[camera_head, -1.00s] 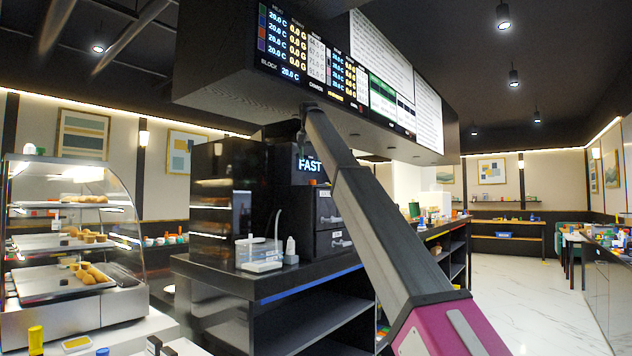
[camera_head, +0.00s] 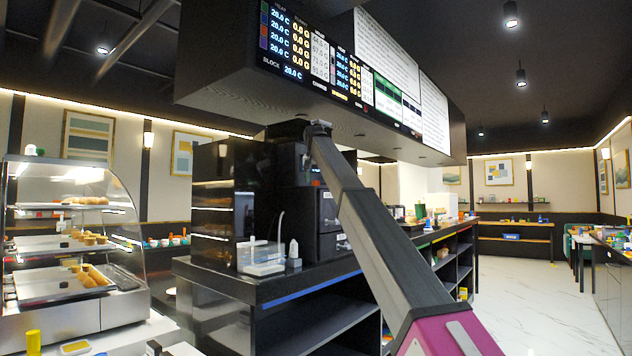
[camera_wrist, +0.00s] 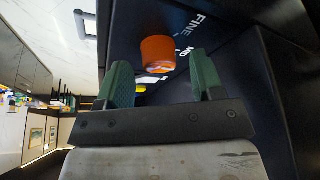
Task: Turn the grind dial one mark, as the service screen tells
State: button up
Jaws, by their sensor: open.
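In the wrist view an orange, rounded dial knob (camera_wrist: 158,54) sticks out of a dark panel marked FINE and MID. My gripper (camera_wrist: 161,76) is open, with its two green fingers apart. The knob appears between and just beyond the fingertips; I cannot tell whether either touches it. No pointer mark is readable on the knob. In the head view my gripper (camera_head: 305,130) is at the black machine (camera_head: 292,165), under the overhead screen box; the arm hides the dial. A wide screen (camera_head: 315,60) shows temperature and gram readings; its smaller text is unreadable.
The overhead box (camera_head: 230,95) hangs just above my wrist. A glass pastry case (camera_head: 70,230) stands at left. Marble floor (camera_head: 525,300) is open at right.

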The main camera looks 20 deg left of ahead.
jog(key=shift+w+f, duration=0.2)
jog(key=shift+f, duration=0.25)
jog(key=c, duration=0.9)
jog(key=shift+n, duration=0.3)
jog(key=n+y, duration=0.1)
jog(key=n, duration=0.2)
jog(key=n+g+y, duration=0.1)
jog(key=n, duration=0.4)
jog(key=n+g+y, duration=0.1)
jog(key=n, duration=0.1)
jog(key=shift+w+n+g, duration=0.1)
jog(key=shift+n+g, duration=0.2)
jog(key=shift+n+g+y, duration=0.4)
jog(key=shift+n+g, duration=0.1)
jog(key=shift+n, duration=0.8)
